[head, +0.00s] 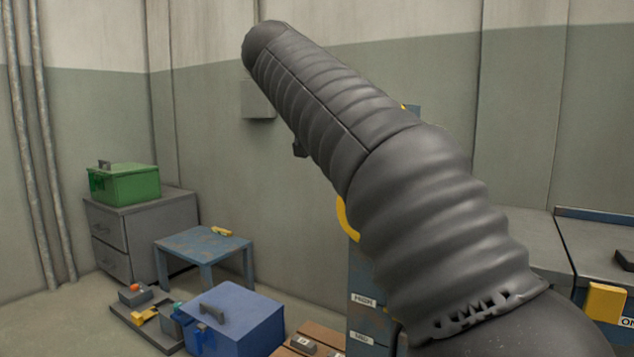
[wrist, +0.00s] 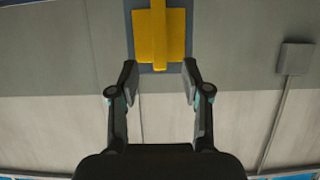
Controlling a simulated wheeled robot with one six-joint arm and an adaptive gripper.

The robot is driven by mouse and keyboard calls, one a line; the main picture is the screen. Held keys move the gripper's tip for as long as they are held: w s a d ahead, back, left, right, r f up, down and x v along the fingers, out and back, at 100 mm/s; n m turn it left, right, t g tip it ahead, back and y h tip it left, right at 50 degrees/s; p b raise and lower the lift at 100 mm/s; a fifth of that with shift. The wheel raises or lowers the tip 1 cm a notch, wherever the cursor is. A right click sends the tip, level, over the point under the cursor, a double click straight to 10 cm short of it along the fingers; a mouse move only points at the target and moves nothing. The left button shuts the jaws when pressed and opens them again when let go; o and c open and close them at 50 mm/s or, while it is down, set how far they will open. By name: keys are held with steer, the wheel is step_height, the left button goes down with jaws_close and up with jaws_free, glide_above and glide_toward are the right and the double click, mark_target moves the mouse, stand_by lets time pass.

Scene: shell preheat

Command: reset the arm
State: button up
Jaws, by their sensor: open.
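My arm, in a dark ribbed cover, fills the middle and right of the head view and slants up to the left. Just past the fingertips in that view is a yellow block with a raised bar (wrist: 172,35) on a blue-grey backing. I cannot tell whether the fingers touch it; they look apart from it. In the head view my arm hides part of a yellow curved piece (head: 346,218).
A green box (head: 124,184) stands on a grey drawer cabinet (head: 140,232) at the left. A small blue table (head: 203,243), a blue toolbox (head: 235,322) and a low tray of parts stand on the floor. A grey bench with a yellow block (head: 604,303) is at the right.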

steer(key=w+a+f+n+y, duration=0.25)
steer(key=a+f+n, duration=0.3)
steer(key=f, duration=0.55)
steer(key=s+d+f+n+g+y+p, duration=0.1)
steer(key=s+f+n+g+y, duration=0.25)
steer(key=s+f, duration=0.4)
steer(key=s+d+f+p, duration=0.2)
steer(key=s+f, duration=0.3)
steer(key=s, duration=0.4)
steer(key=s+d+f+m+g+y+p, duration=0.1)
steer(key=s+d+f+p, duration=0.1)
steer(key=s+d+f, duration=0.3)
steer(key=s+d+f+m+p, duration=0.1)
steer(key=s+d+f+p, duration=0.2)
steer(key=s, duration=0.9)
step_height(320, 180, down, 3)
steer(key=shift+s+d+r+g+y, duration=0.2)
steer(key=shift+s+d+g+y, duration=0.15)
steer(key=shift+s+y, duration=0.05)
